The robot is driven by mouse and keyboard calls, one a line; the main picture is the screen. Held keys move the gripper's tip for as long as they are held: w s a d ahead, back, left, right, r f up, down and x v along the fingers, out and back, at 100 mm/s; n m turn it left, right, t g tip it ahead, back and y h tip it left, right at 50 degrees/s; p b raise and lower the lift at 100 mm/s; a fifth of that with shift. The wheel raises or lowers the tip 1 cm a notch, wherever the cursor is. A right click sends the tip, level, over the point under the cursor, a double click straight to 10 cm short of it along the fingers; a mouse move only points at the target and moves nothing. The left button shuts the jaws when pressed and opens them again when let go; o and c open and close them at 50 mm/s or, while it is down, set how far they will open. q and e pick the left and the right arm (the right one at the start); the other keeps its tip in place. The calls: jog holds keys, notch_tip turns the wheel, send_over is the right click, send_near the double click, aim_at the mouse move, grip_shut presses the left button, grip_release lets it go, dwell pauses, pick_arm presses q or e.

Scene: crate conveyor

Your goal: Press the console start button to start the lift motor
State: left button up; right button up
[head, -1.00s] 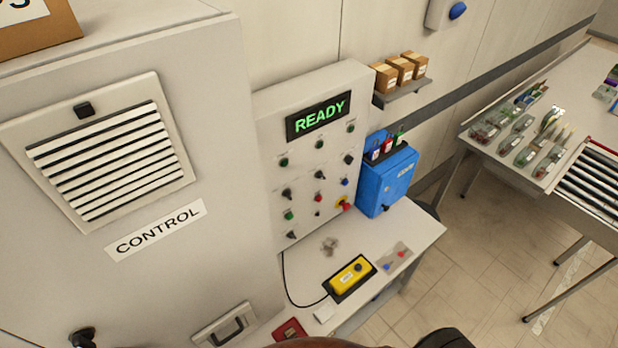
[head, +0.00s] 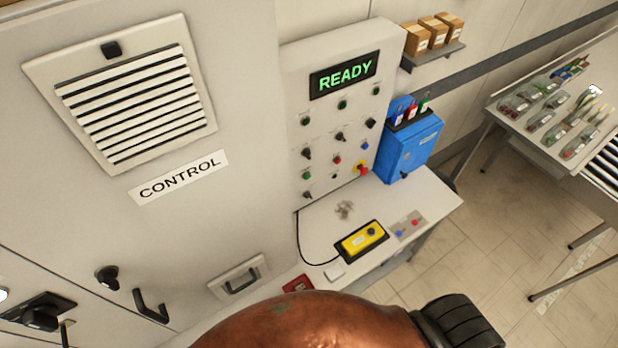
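The console panel (head: 330,130) stands upright against the wall, with a lit green READY display (head: 345,75). Below the display are several small knobs and buttons. A green button (head: 307,175) sits at the panel's lower left, a red one (head: 337,160) near the middle, and a red mushroom button with a yellow collar (head: 361,168) at the lower right. The button labels are too small to read, so I cannot tell which is the start button. Neither gripper is in view.
A grey cabinet marked CONTROL (head: 180,177) stands left of the console. A blue box (head: 410,150) adjoins the panel's right side. The desk (head: 435,195) has small items. A rounded copper-coloured shape hides its front. A parts table (head: 490,108) stands right; open floor lies between.

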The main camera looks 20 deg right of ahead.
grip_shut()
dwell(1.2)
